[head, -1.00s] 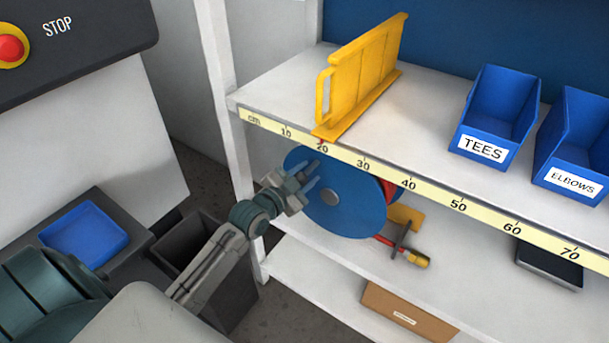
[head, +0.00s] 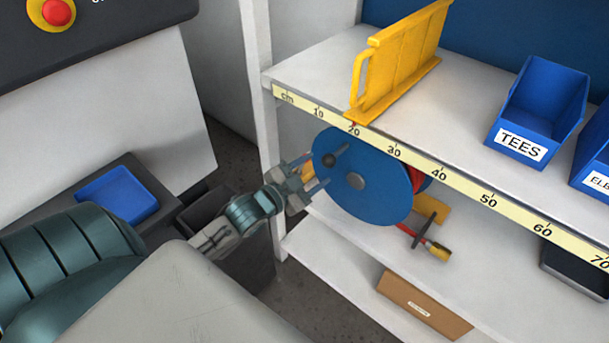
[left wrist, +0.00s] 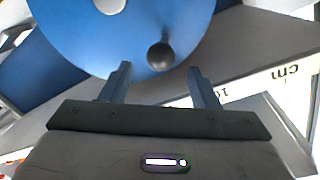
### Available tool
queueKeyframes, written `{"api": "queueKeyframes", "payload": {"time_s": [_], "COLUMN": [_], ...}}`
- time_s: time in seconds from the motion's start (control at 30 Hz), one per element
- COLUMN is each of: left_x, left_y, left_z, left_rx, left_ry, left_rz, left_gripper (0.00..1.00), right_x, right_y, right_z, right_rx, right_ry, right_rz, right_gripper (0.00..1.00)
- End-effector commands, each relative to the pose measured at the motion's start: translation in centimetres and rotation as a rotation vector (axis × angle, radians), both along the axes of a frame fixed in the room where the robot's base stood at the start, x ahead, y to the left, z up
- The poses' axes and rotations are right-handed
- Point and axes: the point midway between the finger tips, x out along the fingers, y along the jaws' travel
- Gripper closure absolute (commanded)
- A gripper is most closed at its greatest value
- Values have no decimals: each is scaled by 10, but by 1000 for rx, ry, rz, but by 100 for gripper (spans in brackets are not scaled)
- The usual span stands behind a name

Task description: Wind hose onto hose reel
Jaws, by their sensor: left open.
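The hose reel has a blue disc (head: 372,190) with a grey hub and a dark crank knob (head: 329,160) near its left rim. It stands under the shelf with the scale. A little red hose (head: 417,180) shows behind the disc, and a red length ends in a brass-coloured fitting (head: 440,253) at lower right. My left gripper (head: 311,178) is open and empty, just left of the disc near the knob. In the left wrist view the knob (left wrist: 160,56) lies ahead of the open fingers (left wrist: 160,85), between them and apart from them. My right gripper is not in view.
A yellow rack (head: 400,65) stands on the shelf above the reel, with a blue TEES bin (head: 540,105) further right. The shelf edge with its scale (head: 470,187) overhangs the reel. A cardboard box (head: 424,304) sits below. A blue tray (head: 118,194) lies at left.

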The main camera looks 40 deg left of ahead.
Motion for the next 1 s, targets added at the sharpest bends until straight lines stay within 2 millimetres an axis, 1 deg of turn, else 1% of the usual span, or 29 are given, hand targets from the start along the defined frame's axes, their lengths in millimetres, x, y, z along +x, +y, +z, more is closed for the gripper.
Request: {"api": "queueKeyframes", "payload": {"time_s": [0.03,0.1,0.3,0.47,1.0], "left_x": [-7,-13,-26,-28,-28], "left_y": [1,3,4,4,4], "left_z": [1,2,2,2,2], "left_rx": [4,2,1,0,-1], "left_ry": [4,2,1,-1,-1], "left_rz": [-1,1,1,-1,0], "left_gripper": [45,45,45,45,45], "right_x": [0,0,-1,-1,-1], "right_y": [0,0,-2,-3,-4], "right_z": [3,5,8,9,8], "right_rx": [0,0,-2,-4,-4], "right_ry": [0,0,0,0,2], "right_rz": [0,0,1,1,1], "right_gripper": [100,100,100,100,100]}}
